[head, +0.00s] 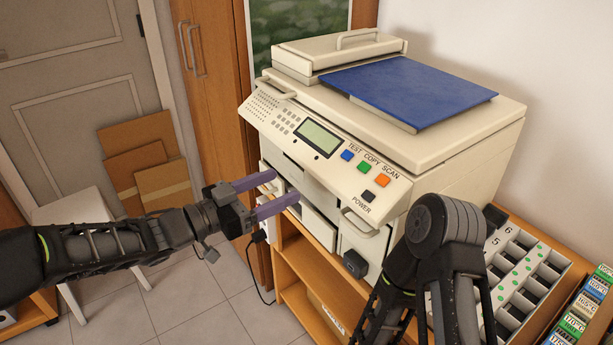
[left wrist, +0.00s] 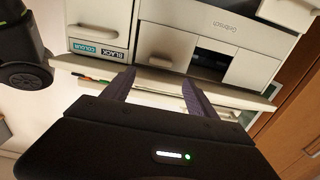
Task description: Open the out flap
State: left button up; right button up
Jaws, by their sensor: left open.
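The cream copier (head: 400,140) stands on a wooden shelf unit, with its control panel above several front panels and openings. My left gripper (head: 284,187) is open, its two purple fingers pointing at the copier's front below the control panel. Nothing shows between the fingers. In the left wrist view, the fingers (left wrist: 158,92) reach toward the lower front edge, below a panel with a handle (left wrist: 160,62) and a dark recess (left wrist: 211,60). I cannot tell which panel is the out flap, and contact is unclear. My right arm is at the lower right; its gripper is not visible.
A blue folder (head: 408,92) lies on the copier's top. A white sorting tray (head: 525,275) and labelled boxes (head: 590,305) stand at the right. A white stool (head: 75,210) and cardboard sheets (head: 145,165) are at the left. The tiled floor between is mostly clear.

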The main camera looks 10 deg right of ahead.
pick_arm(q)
jog(key=x, duration=0.8)
jog(key=shift+s, duration=0.1)
jog(key=shift+c, duration=0.5)
jog(key=shift+a, duration=0.1)
grip_shut()
